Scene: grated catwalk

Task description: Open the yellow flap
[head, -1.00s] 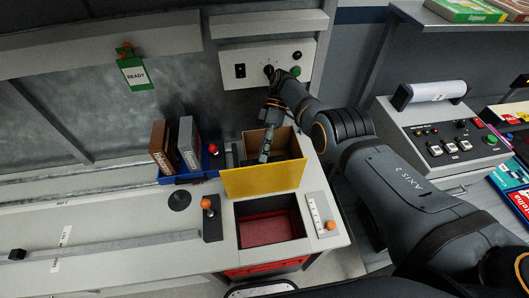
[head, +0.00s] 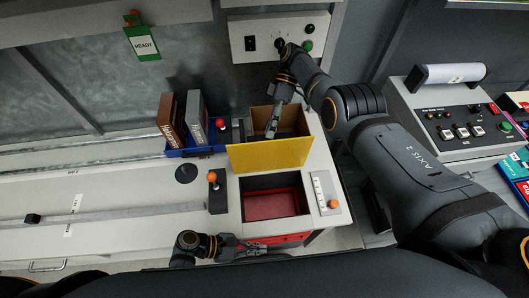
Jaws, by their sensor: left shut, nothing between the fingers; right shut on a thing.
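The yellow flap (head: 268,156) stands roughly upright along the front of an open-topped tan box (head: 295,121) on the bench. My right gripper (head: 271,131) points down from above behind the flap, its fingertips at the flap's upper edge. It is shut on the flap; the exact contact is small and partly hidden. My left gripper (head: 258,247) is shut and empty at the bench's front edge, below the red-floored recess (head: 272,206) in front of the flap.
A blue bin (head: 190,151) with boxes stands left of the tan box. An orange-topped lever (head: 213,180) and a slider plate (head: 326,193) flank the recess. A control panel (head: 265,38) is behind. A console (head: 455,120) stands at right.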

